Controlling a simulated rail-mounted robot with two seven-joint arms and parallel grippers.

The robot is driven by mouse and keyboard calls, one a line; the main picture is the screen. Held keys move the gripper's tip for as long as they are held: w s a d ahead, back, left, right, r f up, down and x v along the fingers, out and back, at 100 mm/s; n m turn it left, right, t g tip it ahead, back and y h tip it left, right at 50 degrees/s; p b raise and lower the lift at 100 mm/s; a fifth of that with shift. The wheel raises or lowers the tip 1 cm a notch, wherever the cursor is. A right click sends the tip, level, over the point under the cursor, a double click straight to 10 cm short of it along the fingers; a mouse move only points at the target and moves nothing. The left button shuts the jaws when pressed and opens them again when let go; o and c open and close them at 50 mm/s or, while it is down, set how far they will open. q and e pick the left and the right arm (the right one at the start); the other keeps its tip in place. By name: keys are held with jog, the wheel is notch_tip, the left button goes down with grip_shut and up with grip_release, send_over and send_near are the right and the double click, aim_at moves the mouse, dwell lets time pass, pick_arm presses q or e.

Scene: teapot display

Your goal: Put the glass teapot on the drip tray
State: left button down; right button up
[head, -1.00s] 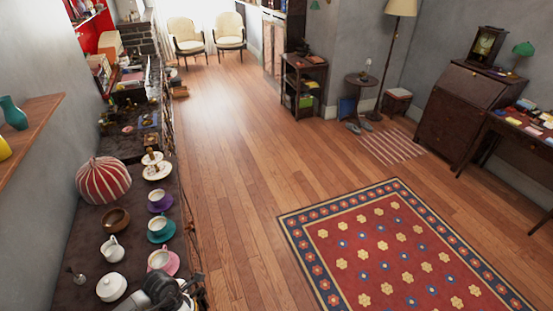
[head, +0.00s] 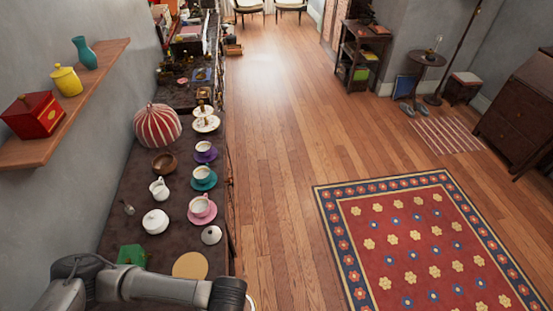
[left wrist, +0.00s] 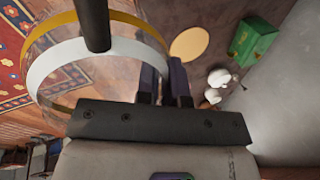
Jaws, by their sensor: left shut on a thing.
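My right gripper is not in view.
A green box (head: 131,254) stands left of the disc. A white lidded pot (head: 155,221), a white lid-like piece (head: 211,235) and a pink cup and saucer (head: 202,209) stand beyond it. A wall shelf (head: 75,95) juts out at left.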

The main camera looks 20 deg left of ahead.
pick_arm(q)
jog(key=w+d+r+m+t, duration=0.1)
jog(key=w+r, duration=0.9)
jog(key=r, duration=0.4)
jog(key=w+d+r+m, duration=0.1)
jog(key=w+r+m, duration=0.1)
jog(key=w+r, duration=0.9)
jog(key=s+r+p, duration=0.3)
jog(key=r+p, duration=0.7)
jog(key=r, duration=0.2)
jog(key=s+r+p, duration=0.3)
jog(key=r+p, duration=0.6)
jog(key=r, duration=0.2)
jog(key=s+f, duration=0.4)
jog(key=f, duration=0.1)
jog(key=shift+s+f, duration=0.15)
jog(key=shift+s, duration=0.2)
